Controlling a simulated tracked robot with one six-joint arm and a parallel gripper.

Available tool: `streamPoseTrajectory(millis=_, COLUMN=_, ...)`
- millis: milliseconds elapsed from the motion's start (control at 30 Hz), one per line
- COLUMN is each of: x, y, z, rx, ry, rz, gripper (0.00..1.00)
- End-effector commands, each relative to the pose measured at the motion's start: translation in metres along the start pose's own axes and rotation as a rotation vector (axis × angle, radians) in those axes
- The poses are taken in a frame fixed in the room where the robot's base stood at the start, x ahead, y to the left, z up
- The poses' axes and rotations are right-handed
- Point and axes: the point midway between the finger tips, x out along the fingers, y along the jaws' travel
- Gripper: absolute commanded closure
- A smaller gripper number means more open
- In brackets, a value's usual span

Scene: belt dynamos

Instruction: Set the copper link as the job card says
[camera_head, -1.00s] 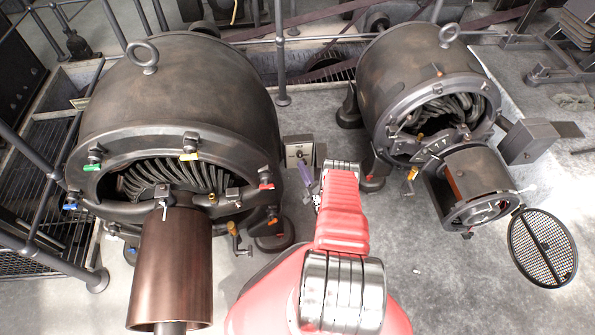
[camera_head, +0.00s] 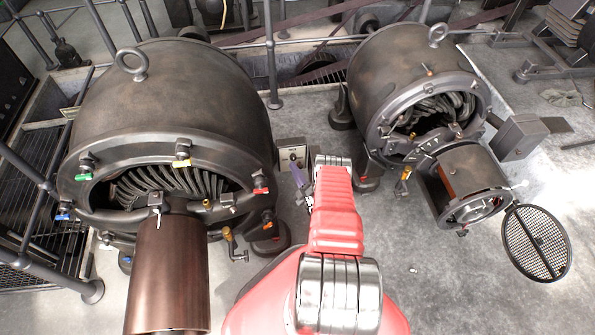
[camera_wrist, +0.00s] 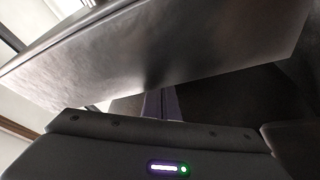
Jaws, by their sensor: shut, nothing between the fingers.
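My gripper (camera_head: 299,176) is at the end of my red arm in the head view, in front of a small grey box with a dark knob (camera_head: 292,155) between two dynamos. Its purple fingers are shut and empty; they also show in the wrist view (camera_wrist: 160,104), beneath a large, close grey metal surface (camera_wrist: 160,55). The large left dynamo (camera_head: 165,95) has terminals with green, yellow, red, blue and orange tags along its front ring. I cannot make out the copper link or any job card for certain. My arm hides part of the floor.
A brown cylinder (camera_head: 168,270) projects from the left dynamo. The smaller right dynamo (camera_head: 400,65) has an open end housing and a round mesh cover (camera_head: 536,243) beside it. Railings (camera_head: 271,60) stand behind and at left. Grey floor (camera_head: 440,290) at front right is mostly clear.

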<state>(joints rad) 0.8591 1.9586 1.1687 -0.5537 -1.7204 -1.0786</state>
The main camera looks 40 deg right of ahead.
Motion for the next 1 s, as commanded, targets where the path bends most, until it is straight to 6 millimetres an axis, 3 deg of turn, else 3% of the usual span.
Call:
streamPoseTrajectory(millis=100, x=0.004, y=0.003, z=-0.013, rx=0.001, ry=0.005, rz=-0.001, gripper=1.0)
streamPoseTrajectory(millis=700, x=-0.087, y=-0.004, z=-0.012, rx=0.002, ry=0.002, rz=-0.001, gripper=1.0)
streamPoseTrajectory(millis=1000, x=-0.097, y=-0.005, z=-0.013, rx=0.0, ry=0.003, rz=-0.001, gripper=1.0)
